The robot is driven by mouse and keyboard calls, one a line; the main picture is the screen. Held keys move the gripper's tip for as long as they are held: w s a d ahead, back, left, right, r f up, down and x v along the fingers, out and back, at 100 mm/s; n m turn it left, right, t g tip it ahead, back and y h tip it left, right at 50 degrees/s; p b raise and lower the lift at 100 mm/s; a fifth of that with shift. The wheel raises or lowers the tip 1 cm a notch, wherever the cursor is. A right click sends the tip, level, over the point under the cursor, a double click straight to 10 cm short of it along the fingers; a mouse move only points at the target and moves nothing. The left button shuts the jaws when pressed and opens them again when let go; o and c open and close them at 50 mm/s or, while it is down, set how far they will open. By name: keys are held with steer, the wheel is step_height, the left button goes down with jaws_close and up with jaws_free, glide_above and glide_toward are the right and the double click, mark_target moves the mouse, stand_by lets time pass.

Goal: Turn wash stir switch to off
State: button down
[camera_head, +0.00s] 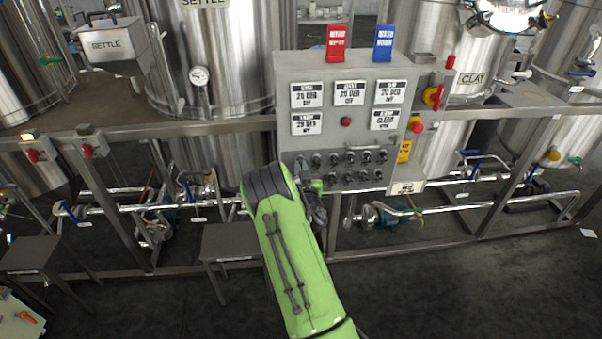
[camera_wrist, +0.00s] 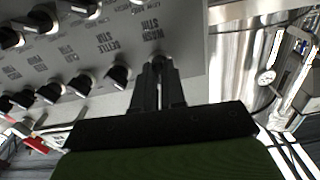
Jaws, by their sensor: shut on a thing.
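The control panel (camera_head: 347,130) is a grey box with rows of black rotary switches low on its front. In the wrist view its face (camera_wrist: 185,25) fills the top left, tilted. The wash stir switch (camera_wrist: 157,61) lies beside its "WASH STIR" label, at the panel's edge. My gripper (camera_wrist: 158,70) is shut on this switch, and its fingers cover most of the knob, so its pointing direction cannot be read.
The settle stir switch (camera_wrist: 118,75) sits close beside my fingers, with several similar knobs further left. A steel rail (camera_head: 180,126) runs across the front of the tanks. A grey stool (camera_head: 232,241) stands left of my arm.

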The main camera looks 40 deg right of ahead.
steer(key=n+b, duration=0.1)
steer(key=n, duration=0.5)
steer(key=shift+n+b, duration=0.3)
steer(key=shift+n, duration=0.1)
stand_by(0.3)
steer(key=c, duration=1.2)
jaws_free()
steer(key=b+v, duration=1.1)
steer(key=v, duration=0.4)
steer(key=shift+s+a, duration=0.25)
steer(key=shift+a, duration=0.05)
